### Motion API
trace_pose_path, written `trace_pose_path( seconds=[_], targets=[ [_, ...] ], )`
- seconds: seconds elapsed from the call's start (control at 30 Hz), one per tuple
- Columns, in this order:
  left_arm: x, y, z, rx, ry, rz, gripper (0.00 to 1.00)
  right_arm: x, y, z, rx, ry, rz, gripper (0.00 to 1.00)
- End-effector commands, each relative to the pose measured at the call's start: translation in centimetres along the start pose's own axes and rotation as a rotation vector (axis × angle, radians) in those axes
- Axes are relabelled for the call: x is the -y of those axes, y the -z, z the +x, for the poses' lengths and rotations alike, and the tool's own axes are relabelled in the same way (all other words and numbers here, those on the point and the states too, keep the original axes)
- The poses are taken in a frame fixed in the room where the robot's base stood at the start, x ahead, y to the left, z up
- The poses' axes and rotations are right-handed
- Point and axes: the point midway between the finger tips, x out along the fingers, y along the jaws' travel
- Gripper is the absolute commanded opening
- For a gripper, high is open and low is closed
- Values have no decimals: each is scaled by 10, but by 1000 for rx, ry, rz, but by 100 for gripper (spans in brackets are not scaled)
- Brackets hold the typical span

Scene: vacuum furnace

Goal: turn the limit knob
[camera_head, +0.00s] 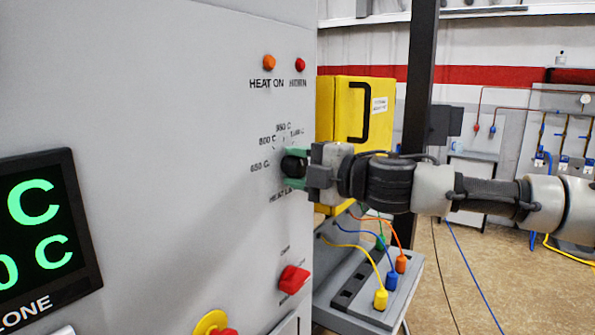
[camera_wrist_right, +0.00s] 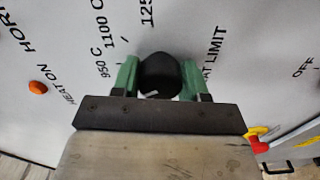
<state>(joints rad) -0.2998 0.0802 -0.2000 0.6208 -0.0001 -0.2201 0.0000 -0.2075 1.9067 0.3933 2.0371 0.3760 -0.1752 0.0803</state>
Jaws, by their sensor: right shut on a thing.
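The limit knob (camera_head: 292,165) is a round black knob on the grey furnace panel, with temperature marks such as 650 C, 800 C and 950 C around it. My right gripper (camera_head: 296,167) reaches it from the right, and its green fingers stand on either side of the knob. In the right wrist view the black knob (camera_wrist_right: 159,75) sits between the two green fingers of my right gripper (camera_wrist_right: 161,78), which are shut on it. The fingers and wrist hide part of the dial lettering, and I cannot tell where the knob points. My left gripper is not in view.
An orange lamp (camera_head: 268,62) and a red lamp (camera_head: 300,65) are above the knob. A red switch (camera_head: 293,279) is below it. A green-digit display (camera_head: 42,232) is at the left. A yellow cabinet (camera_head: 380,110) and colored plugs on cables (camera_head: 391,281) stand beside the panel.

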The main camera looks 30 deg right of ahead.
Motion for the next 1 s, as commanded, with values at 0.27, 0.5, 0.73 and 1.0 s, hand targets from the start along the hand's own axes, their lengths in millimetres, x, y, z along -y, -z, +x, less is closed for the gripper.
trace_pose_path(
  seconds=[0.27,0.5,0.73,1.0],
  targets=[
    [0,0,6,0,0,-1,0,2,0,0,-1,2,241,20],
    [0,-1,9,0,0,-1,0,1,0,0,-1,2,395,20],
    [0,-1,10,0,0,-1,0,1,0,0,-1,2,476,20],
    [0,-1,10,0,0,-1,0,0,0,0,-1,2,505,20]
  ],
)
